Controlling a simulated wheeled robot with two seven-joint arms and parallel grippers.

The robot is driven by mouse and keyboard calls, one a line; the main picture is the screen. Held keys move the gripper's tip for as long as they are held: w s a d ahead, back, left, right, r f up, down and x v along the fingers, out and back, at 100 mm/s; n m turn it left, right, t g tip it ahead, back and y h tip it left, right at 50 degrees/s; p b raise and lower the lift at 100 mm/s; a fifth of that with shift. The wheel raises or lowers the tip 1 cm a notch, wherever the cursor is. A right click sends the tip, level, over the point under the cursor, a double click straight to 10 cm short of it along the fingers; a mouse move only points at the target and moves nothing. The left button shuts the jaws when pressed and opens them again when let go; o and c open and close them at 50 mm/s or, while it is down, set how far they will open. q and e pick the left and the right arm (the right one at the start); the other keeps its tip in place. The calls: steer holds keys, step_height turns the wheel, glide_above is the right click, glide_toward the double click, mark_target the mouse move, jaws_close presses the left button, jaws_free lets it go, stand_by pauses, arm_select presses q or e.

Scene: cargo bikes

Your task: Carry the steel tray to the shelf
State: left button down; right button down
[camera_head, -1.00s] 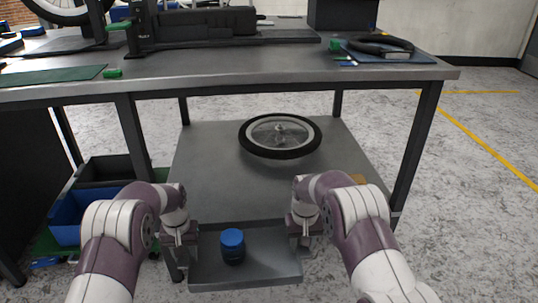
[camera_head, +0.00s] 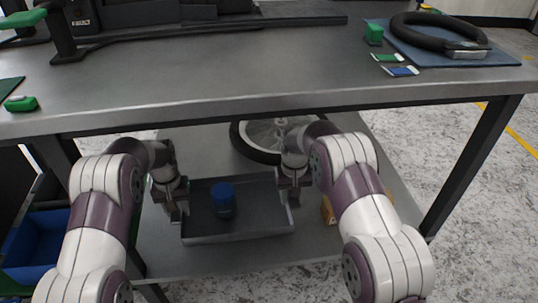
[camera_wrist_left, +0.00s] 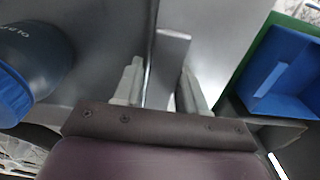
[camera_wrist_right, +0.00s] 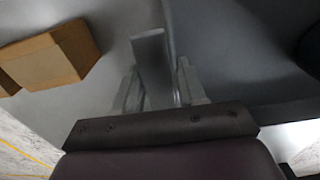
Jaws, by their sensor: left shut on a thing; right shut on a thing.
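The steel tray (camera_head: 255,222) is a shallow grey tray with a dark jar with a blue lid (camera_head: 222,200) standing in it, left of its middle. My left gripper (camera_head: 172,208) is shut on the tray's left edge, and my right gripper (camera_head: 290,195) is shut on its right edge. The tray looks level and is over the lower shelf (camera_head: 340,235) of the workbench; I cannot tell whether it touches the shelf. In the left wrist view the fingers (camera_wrist_left: 163,85) straddle the tray wall; the right wrist view shows the same grip (camera_wrist_right: 157,85).
A spoked wheel (camera_head: 265,140) lies on the shelf behind the tray. A cardboard box (camera_wrist_right: 50,58) is right of the tray. The benchtop (camera_head: 240,75) overhangs above, with a leg (camera_head: 470,165) at right. Blue bins (camera_head: 38,240) stand at left.

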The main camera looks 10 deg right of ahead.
arm_select(q)
steer(key=shift+s+r, duration=0.1)
steer(key=shift+r, duration=0.05)
arm_select(e)
steer(key=shift+s+r, duration=0.1)
arm_select(q)
steer(key=shift+f, duration=0.2)
